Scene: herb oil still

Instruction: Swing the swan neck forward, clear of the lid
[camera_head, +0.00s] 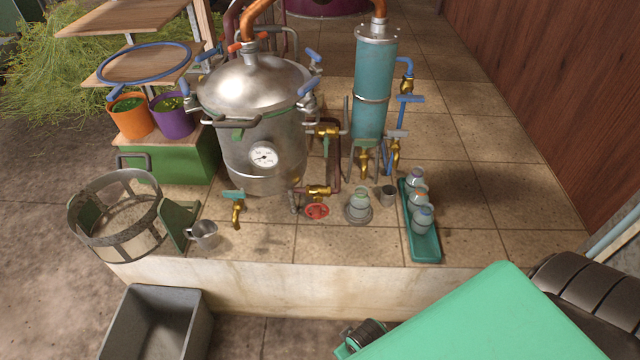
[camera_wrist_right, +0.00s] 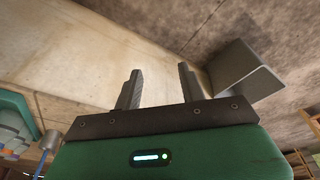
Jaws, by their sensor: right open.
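The copper swan neck (camera_head: 262,11) rises from the collar on top of the pot's lid and leaves the picture at the top edge. A copper pipe end also stands on the blue condenser (camera_head: 375,85); the span between is out of view. The domed steel lid (camera_head: 240,85) sits on the still pot (camera_head: 240,160), with blue-handled clamps around its rim. My right gripper (camera_wrist_right: 158,76) is open and empty in the right wrist view, with the pale ledge face and floor beyond its fingers. My left gripper is not in view.
On the tiled ledge (camera_head: 290,245) stand a basket (camera_head: 82,215), a metal cup (camera_head: 203,236) and a green tray (camera_head: 426,243) with several jars. A grey bin (camera_head: 150,325) is on the floor. Brass valves project in front of the pot. A wooden wall (camera_head: 560,90) stands at right.

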